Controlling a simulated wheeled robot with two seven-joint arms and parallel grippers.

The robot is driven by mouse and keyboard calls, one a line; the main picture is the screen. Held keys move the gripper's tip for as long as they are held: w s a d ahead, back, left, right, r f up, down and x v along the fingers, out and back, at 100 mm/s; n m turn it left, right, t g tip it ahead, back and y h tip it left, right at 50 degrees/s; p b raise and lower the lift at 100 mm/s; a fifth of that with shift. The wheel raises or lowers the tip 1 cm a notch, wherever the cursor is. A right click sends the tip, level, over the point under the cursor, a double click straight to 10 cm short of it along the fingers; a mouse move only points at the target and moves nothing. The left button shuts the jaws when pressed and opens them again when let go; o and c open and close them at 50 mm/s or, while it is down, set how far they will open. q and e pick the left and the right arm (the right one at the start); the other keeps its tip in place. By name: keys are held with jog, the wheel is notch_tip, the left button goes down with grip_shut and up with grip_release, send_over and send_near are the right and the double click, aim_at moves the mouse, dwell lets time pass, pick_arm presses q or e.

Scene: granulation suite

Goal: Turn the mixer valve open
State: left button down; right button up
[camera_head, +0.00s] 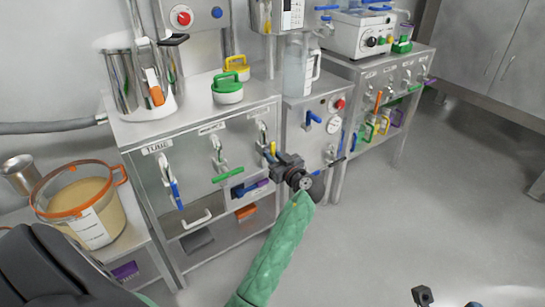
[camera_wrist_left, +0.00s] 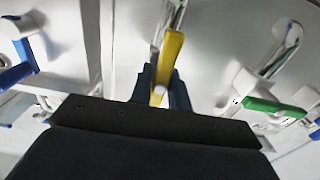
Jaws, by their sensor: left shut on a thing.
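My left gripper (camera_head: 275,160) is at the right end of the front of the left steel cabinet, shut on a yellow valve handle (camera_head: 272,148). In the left wrist view the yellow handle (camera_wrist_left: 172,55) stands between the two dark blue fingers (camera_wrist_left: 160,90), slightly tilted. Two more valves are on this cabinet front: one with a blue handle (camera_head: 176,193) under a TUBE label, hanging down, and one with a green handle (camera_head: 228,174), lying sideways. The label above the yellow valve is not readable. Only small dark parts, perhaps of my right gripper (camera_head: 423,295), show at the bottom edge.
A green-handled lid (camera_head: 228,88) and a steel pot (camera_head: 128,80) stand on the cabinet top. A panel with a gauge and blue handle (camera_head: 313,117) is close on the right. A bucket with an orange rim (camera_head: 85,205) stands at the left. The floor at right is clear.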

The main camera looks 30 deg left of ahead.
pick_arm(q)
jog(key=c, duration=1.3)
grip_release()
jog(key=shift+v, duration=3.9)
